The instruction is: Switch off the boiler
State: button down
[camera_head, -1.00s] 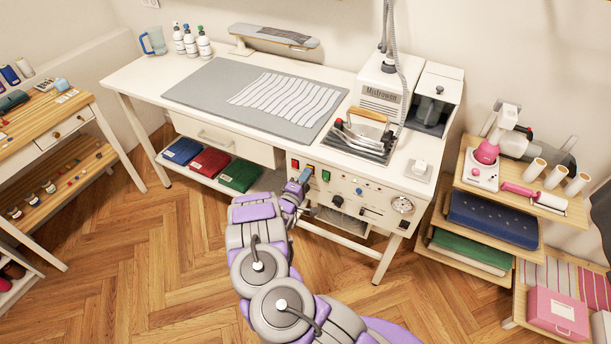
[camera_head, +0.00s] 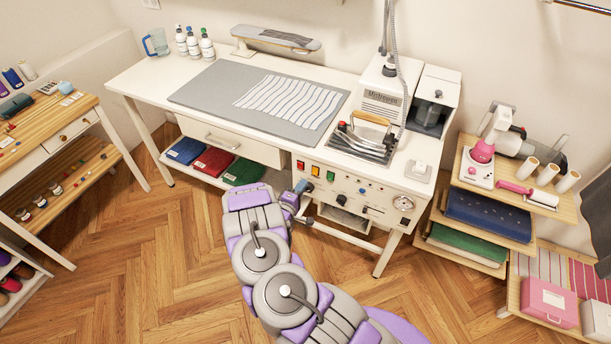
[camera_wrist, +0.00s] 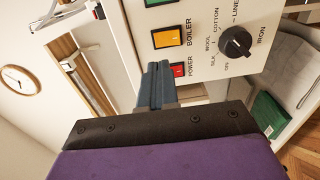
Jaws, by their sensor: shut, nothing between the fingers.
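The boiler switch is an orange rocker (camera_head: 315,171) on the white control panel under the table top. It also shows in the wrist view (camera_wrist: 168,38), next to the label BOILER. A red switch (camera_head: 300,165) labelled POWER sits beside it, and a green switch (camera_head: 330,176) is on the other side. In the wrist view the red switch (camera_wrist: 179,70) is close to my fingertips. My gripper (camera_wrist: 160,66) is shut and empty, just below the orange switch in that view. In the head view my gripper (camera_head: 304,184) is just below the switches. I cannot tell whether it touches the panel.
A black iron dial (camera_wrist: 236,42) is on the panel right of the switches in the wrist view. An iron (camera_head: 368,130) rests on the table top above the panel. A drawer (camera_head: 230,143) and shelf with folded cloths are to the left. Floor in front is clear.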

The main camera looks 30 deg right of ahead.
jog(key=shift+v, duration=4)
jog(key=w+a+r+m+g+y, duration=0.1)
jog(key=w+a+r+m+y, duration=0.15)
jog(key=w+a+y, duration=0.4)
jog(key=w+a+r+m+y, duration=0.1)
jog(key=a+r+y, duration=0.2)
jog(key=a, duration=0.6)
jog(key=s+a+r+g+y, duration=0.2)
jog(key=s+a+r+y, duration=0.25)
jog(key=r, duration=0.35)
jog(key=s+a+r+g+y, duration=0.1)
jog(key=s+a+r+y, duration=0.2)
jog(key=a+r, duration=0.4)
jog(key=s+d+r+g, duration=0.3)
jog(key=s+r, duration=0.5)
jog(key=s, duration=0.4)
jog(key=s+d+r+m+g+h, duration=0.1)
jog(key=s+d, duration=0.3)
jog(key=s, duration=0.5)
jog(key=s+d+r+m+g+h, duration=0.1)
jog(key=s+d, duration=0.4)
jog(key=s, duration=0.5)
jog(key=s+d+r+m+g+h, duration=0.1)
jog(key=s+d+r+m+g, duration=0.1)
jog(key=s, duration=0.7)
notch_tip(320, 180, up, 2)
jog(key=d+g, duration=0.1)
jog(key=d, duration=0.2)
jog(key=shift+s+g, duration=0.3)
